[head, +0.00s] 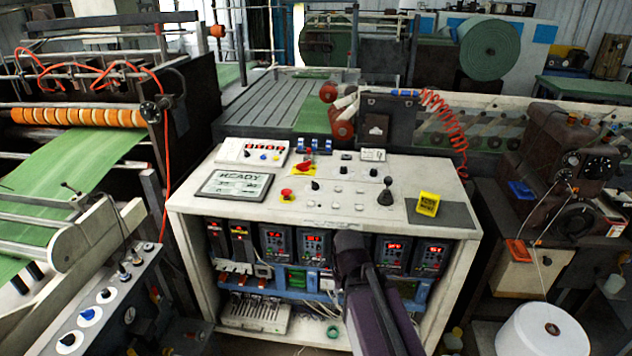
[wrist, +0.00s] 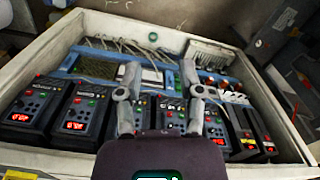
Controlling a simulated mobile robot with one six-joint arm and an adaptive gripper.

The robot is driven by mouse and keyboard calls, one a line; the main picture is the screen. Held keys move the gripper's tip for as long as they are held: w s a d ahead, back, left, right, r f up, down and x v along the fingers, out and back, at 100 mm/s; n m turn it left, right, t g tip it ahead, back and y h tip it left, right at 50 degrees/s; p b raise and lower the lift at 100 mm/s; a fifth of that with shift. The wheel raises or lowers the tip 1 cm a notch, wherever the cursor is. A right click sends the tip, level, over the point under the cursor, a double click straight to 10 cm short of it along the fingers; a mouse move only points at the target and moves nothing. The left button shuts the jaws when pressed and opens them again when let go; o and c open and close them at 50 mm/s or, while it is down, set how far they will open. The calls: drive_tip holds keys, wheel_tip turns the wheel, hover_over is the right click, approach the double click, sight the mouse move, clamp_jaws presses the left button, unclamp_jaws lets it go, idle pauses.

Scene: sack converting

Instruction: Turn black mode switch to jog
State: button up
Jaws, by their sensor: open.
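The wrist view looks upside down and does not show the knob. In the head view my dark arm crosses the console front; the fingers cannot be made out there.
A READY display (head: 235,184) lies left. Drive units with red digits (head: 313,243) fill the cabinet below. An orange coiled hose (head: 446,125) hangs behind at the right.

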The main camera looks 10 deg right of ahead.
sight(315, 182)
drive_tip(key=w+r+n+p, duration=0.1)
drive_tip(key=w+r+p, duration=0.6)
drive_tip(key=w, duration=0.8)
drive_tip(key=w+r+n+p, duration=0.2)
drive_tip(key=w+r+p, duration=0.5)
drive_tip(key=w, duration=0.8)
drive_tip(key=w+r+n+p, duration=0.2)
drive_tip(key=w+r+p, duration=0.5)
drive_tip(key=w, duration=0.8)
drive_tip(key=shift+w+a, duration=0.15)
drive_tip(key=shift+w, duration=0.1)
drive_tip(key=shift+f, duration=0.25)
wheel_tip(315, 182, down, 13)
drive_tip(key=b, duration=1.3)
drive_tip(key=shift+f+b, duration=0.15)
drive_tip(key=shift+b, duration=0.25)
clamp_jaws()
drive_tip(key=shift+a, duration=0.1)
